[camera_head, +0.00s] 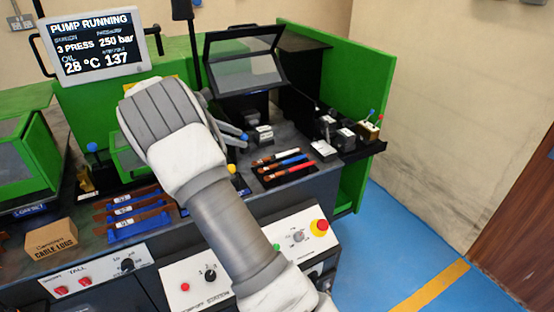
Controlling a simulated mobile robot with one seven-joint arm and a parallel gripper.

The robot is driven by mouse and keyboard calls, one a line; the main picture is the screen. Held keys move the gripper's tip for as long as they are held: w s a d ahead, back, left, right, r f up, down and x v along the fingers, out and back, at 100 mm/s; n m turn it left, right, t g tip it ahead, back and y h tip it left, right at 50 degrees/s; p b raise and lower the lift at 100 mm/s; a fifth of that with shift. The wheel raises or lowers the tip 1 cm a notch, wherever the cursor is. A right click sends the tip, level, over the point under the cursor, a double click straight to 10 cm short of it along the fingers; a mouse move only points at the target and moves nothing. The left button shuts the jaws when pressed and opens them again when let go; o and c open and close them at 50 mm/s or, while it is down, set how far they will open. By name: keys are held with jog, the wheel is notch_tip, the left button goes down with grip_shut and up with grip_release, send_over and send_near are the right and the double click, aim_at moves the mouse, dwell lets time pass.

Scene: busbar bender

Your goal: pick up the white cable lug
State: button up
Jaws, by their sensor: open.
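A dark tray (258,181) right of my forearm holds three slim copper-coloured pieces with white, blue and red parts. The one with the white part, which looks like the white cable lug (277,158), lies at the tray's far side. My gripper (246,141) is partly hidden behind my wrist; its grey fingers show to the right of the wrist, open and apart from the tray. It appears above and left of the white lug in the picture. Whether anything is between the fingers is hard to see.
A cardboard box marked CABLE LUGS (50,240) stands at the left front. Copper bars lie on a blue holder (128,231). A tilted dark-framed guard (243,72) stands behind the tray. Small black blocks (323,148) and knobbed levers are at the right. A monitor (97,44) is upper left.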

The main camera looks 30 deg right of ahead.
jog(key=w+f+n+h+b, duration=0.1)
jog(key=w+f+n+h, duration=0.15)
jog(key=w+f, duration=0.2)
jog(key=b, duration=0.2)
send_near(281, 153)
jog(key=d, duration=0.3)
jog(key=shift+s, duration=0.1)
jog(key=d+f+b, duration=0.1)
jog(key=d, duration=0.1)
jog(key=d+f, duration=0.1)
jog(key=f, duration=0.1)
jog(key=shift+s+d+b, duration=0.2)
jog(key=shift+d+b, duration=0.15)
jog(key=shift+b, duration=0.05)
jog(key=shift+d, duration=0.35)
grip_shut()
